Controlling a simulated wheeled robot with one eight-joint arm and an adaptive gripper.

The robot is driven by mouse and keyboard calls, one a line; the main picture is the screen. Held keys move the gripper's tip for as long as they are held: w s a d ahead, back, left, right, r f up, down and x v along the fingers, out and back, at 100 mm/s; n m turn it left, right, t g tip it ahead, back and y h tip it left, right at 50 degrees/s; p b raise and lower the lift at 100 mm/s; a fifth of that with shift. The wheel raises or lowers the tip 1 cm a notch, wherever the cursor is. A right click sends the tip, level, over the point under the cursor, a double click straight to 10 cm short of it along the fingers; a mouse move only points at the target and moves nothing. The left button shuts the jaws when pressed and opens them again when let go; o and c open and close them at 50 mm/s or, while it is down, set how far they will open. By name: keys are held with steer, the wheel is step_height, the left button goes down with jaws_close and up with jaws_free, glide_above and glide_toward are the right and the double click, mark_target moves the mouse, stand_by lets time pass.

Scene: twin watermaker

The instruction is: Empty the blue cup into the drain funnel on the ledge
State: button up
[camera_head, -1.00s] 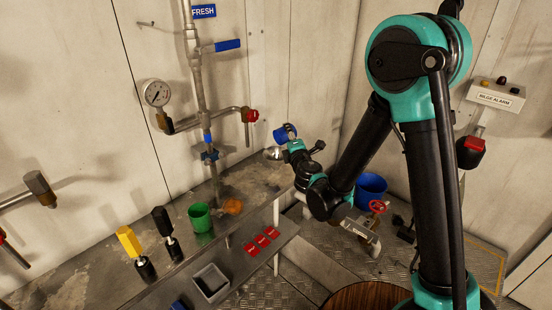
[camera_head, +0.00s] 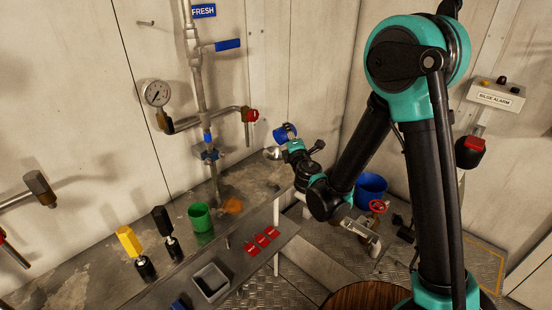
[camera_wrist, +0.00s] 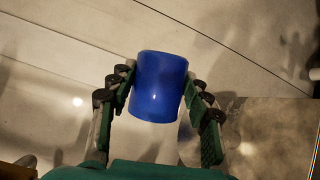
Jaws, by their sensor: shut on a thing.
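My gripper (camera_head: 291,138) is shut on the blue cup (camera_head: 280,135) and holds it up above the far right end of the ledge (camera_head: 255,180). The cup is tipped in the head view. In the wrist view the blue cup (camera_wrist: 160,85) sits between the two fingers, and the inside of the cup is hidden. A silvery rounded piece, which looks like the drain funnel (camera_head: 272,153), shows just below the cup at the ledge's end. It is partly hidden by my gripper.
A green cup (camera_head: 200,217) and an orange-brown lump (camera_head: 233,205) stand on the ledge. A tap with a red handle (camera_head: 252,115) is left of the held cup. Red tags (camera_head: 262,240) and a grey tray (camera_head: 210,281) lie on the lower shelf.

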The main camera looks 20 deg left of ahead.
steer(key=shift+w+d+f+m+g, duration=0.15)
steer(key=shift+w+f+m+g, duration=0.05)
steer(key=shift+m, duration=0.35)
steer(key=shift+w+d+f+m+g, duration=0.1)
steer(key=shift+w+f+m+g, duration=0.1)
steer(key=shift+m, duration=0.35)
steer(key=shift+r+m, duration=0.25)
steer(key=shift+m, duration=0.05)
steer(key=shift+r, duration=0.1)
